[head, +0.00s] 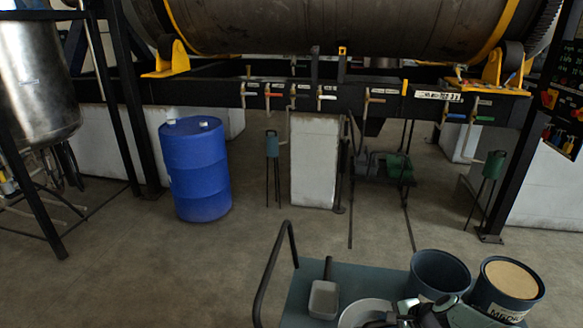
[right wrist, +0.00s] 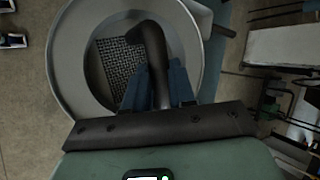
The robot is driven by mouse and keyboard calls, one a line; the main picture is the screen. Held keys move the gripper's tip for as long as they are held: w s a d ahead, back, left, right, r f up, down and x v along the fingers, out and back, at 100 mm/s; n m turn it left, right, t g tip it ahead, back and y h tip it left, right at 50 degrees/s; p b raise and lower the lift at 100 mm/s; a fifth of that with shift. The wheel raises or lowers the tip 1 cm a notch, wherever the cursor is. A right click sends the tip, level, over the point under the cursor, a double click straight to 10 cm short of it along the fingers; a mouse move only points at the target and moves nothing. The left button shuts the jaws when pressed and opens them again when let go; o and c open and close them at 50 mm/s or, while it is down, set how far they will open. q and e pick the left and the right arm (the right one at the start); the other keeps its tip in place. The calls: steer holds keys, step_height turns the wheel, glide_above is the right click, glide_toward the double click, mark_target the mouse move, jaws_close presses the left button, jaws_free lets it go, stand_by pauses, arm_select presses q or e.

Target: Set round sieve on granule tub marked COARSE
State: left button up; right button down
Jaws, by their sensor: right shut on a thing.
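The round sieve (right wrist: 70,62) has a wide pale grey rim, dark mesh and a dark bent handle (right wrist: 150,38). My right gripper (right wrist: 157,82) is shut on that handle, its blue fingers on either side of it. In the head view the sieve (head: 362,309) shows in part at the bottom edge, with my right gripper (head: 425,312) beside it. A dark blue tub (head: 440,275) stands behind the gripper. A second tub (head: 508,285) with beige contents has a partly cut-off label that seems to read MEDIUM. No COARSE marking is readable. My left gripper is out of view.
A blue-grey cart top (head: 345,272) with a black push handle (head: 272,265) carries these things. A grey scoop (head: 323,298) lies left of the sieve. A blue drum (head: 196,170) stands on the floor beyond. Open floor lies between the cart and the machine frame.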

steer(key=s+a+f+n+g+y, duration=0.1)
steer(key=a+n, duration=0.1)
steer(key=n, duration=0.1)
steer(key=s+a+f+n+g, duration=0.1)
steer(key=a+f+n+g, duration=0.1)
steer(key=n, duration=0.1)
steer(key=s+a+f+n+g+y, duration=0.1)
steer(key=a+n+g, duration=0.1)
steer(key=shift+s+a+f+n+y, duration=0.1)
steer(key=shift+a+f+n+y, duration=0.2)
steer(key=shift+a+f+n, duration=0.1)
steer(key=s+a+n+g, duration=0.1)
steer(key=n, duration=0.1)
steer(key=s+a+f+n+g, duration=0.1)
steer(key=n, duration=0.1)
steer(key=s+a+n+g, duration=0.1)
steer(key=shift+s+f+n+g, duration=0.3)
steer(key=shift+n, duration=0.1)
